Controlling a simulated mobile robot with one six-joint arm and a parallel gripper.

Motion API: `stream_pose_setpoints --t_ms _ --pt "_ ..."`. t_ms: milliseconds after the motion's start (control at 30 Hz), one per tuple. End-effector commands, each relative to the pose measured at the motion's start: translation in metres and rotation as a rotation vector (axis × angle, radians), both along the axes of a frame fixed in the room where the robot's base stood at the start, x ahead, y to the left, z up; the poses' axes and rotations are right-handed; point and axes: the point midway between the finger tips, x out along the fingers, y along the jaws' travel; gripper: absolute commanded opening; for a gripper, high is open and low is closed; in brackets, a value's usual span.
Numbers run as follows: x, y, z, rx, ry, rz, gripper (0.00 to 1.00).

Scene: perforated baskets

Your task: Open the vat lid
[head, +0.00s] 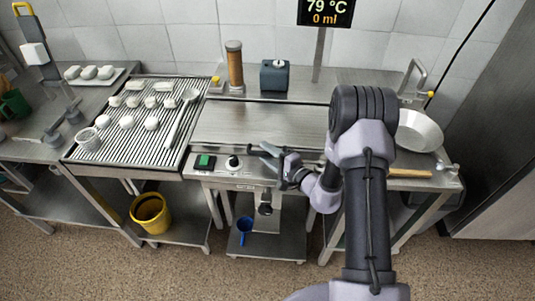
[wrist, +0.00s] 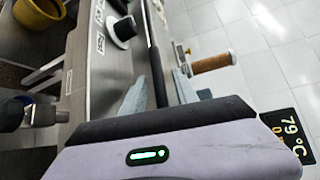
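The vat lid (head: 262,123) is a flat, brushed-steel panel, lying closed and level in the middle of the counter. My gripper (head: 265,151) is at the lid's front edge, right of centre, reaching in from the right. In the wrist view my gripper (wrist: 160,92) shows its two grey fingers apart. A thin dark bar (wrist: 153,45) along the lid's front edge runs between them. I cannot tell whether either finger touches it. My arm hides the lid's right end in the head view.
The front panel has a green switch (head: 204,162) and a black knob (head: 233,163). A ribbed drain tray (head: 110,139) with several white pieces lies left. A pepper mill (head: 234,67) and a dark box (head: 274,76) stand behind the lid. A pan (head: 418,132) is right.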

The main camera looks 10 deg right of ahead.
Motion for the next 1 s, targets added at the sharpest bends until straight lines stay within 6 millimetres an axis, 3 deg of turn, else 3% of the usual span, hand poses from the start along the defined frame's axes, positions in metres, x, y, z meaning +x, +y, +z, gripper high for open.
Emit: stream_pose_setpoints --t_ms 67,267,1000 --pt "-0.0002 0.0 0.0 0.0 0.0 0.0 0.36" --pt "-0.0004 -0.0001 0.0 0.0 0.0 0.001 0.0" --pt "-0.0007 0.0 0.0 0.0 0.001 0.001 0.0"
